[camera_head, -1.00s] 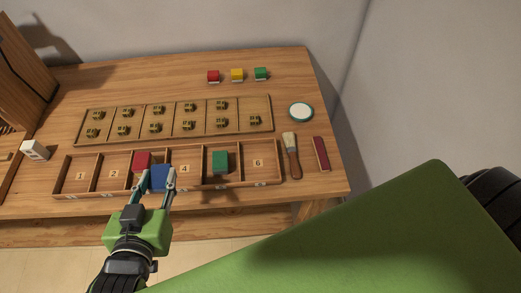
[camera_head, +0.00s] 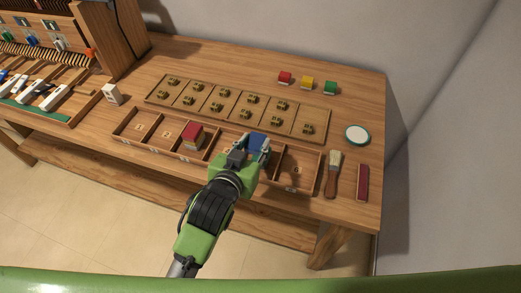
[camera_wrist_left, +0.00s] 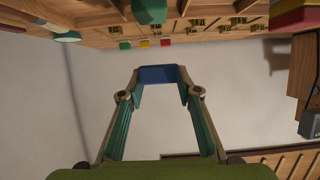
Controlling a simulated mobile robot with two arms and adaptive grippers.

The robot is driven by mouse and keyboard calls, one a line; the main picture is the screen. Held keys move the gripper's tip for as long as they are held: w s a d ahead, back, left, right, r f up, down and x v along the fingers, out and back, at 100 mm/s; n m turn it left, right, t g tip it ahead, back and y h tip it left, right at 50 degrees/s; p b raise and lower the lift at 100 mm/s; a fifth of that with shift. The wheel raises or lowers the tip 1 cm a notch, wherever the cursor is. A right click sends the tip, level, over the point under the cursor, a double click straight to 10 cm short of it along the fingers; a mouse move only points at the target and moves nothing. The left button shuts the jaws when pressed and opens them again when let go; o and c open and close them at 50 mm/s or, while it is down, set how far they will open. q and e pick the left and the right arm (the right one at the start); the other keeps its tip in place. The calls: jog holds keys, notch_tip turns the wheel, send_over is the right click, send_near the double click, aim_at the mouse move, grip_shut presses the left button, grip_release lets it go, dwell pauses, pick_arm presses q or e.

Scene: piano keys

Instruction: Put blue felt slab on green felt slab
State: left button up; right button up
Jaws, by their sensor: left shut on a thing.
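My left gripper (camera_head: 257,146) is shut on the blue felt slab (camera_head: 260,140) and holds it over the numbered wooden tray (camera_head: 319,172). In the left wrist view the blue slab (camera_wrist_left: 158,74) sits between the two fingertips (camera_wrist_left: 158,92). The green felt slab (camera_wrist_left: 150,11) shows at the top of the left wrist view, apart from the blue one. In the head view it is hidden behind the gripper and arm. My right gripper is not in view.
A red slab (camera_head: 192,134) stands in a left-middle tray compartment; compartment 6 (camera_head: 297,167) is empty. Behind lies a board with small brass parts (camera_head: 236,106). A brush (camera_head: 332,174), a dark red bar (camera_head: 362,182) and a round jar (camera_head: 357,135) lie right. A white block (camera_head: 112,94) stands left.

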aim_at(259, 145)
pick_arm(q)
jog(key=w+f, duration=0.1)
jog(key=w+d+f, duration=0.1)
jog(key=f, duration=0.1)
jog(key=shift+w+d, duration=0.15)
jog(key=shift+d, duration=0.05)
jog(key=shift+f, duration=1.75)
jog(key=o, duration=0.8)
jog(key=shift+f, duration=0.1)
jog(key=shift+o, duration=0.2)
jog(key=shift+r, duration=0.2)
jog(key=b+v, duration=0.1)
jog(key=v, duration=1.1)
jog(key=shift+d, duration=0.1)
